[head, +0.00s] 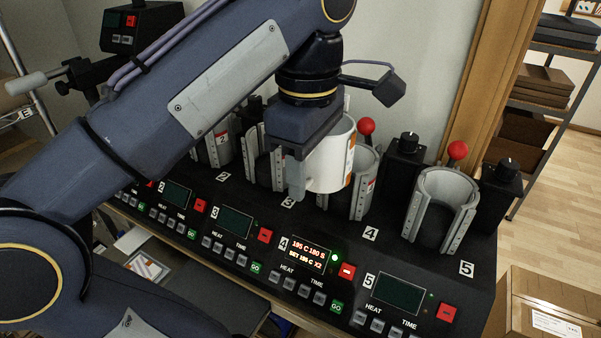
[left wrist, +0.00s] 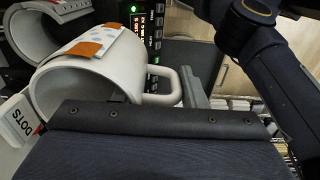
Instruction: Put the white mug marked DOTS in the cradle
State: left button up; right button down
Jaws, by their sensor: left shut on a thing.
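The white mug (head: 330,158) is held upright by my left gripper (head: 297,178), in front of and overlapping the cradle at station 4 (head: 364,186). How far it is above or inside that cradle I cannot tell. In the left wrist view the mug (left wrist: 80,92) has an orange and white wrap and a handle (left wrist: 168,84) beside my gripper finger (left wrist: 195,92). The gripper is shut on the mug at its handle side. My right gripper is not in view.
The black press has several grey cradles in a row; the one at station 5 (head: 440,208) is empty. Station 4's display (head: 307,255) is lit, with a green light. Red-knobbed levers (head: 366,127) stand behind the cradles. A cardboard box (head: 550,305) is at lower right.

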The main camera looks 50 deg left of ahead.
pick_arm(q)
jog(key=shift+w+a, duration=0.4)
jog(key=shift+w, duration=0.9)
jog(key=shift+w+a, duration=0.4)
jog(key=shift+w, duration=0.9)
jog(key=shift+w+a, duration=0.4)
jog(key=shift+w, duration=0.9)
jog(key=shift+w+a, duration=0.8)
jog(key=shift+w, duration=1.65)
jog(key=shift+f+b, duration=2.15)
jog(key=shift+f, duration=3.85)
jog(key=o, duration=1.3)
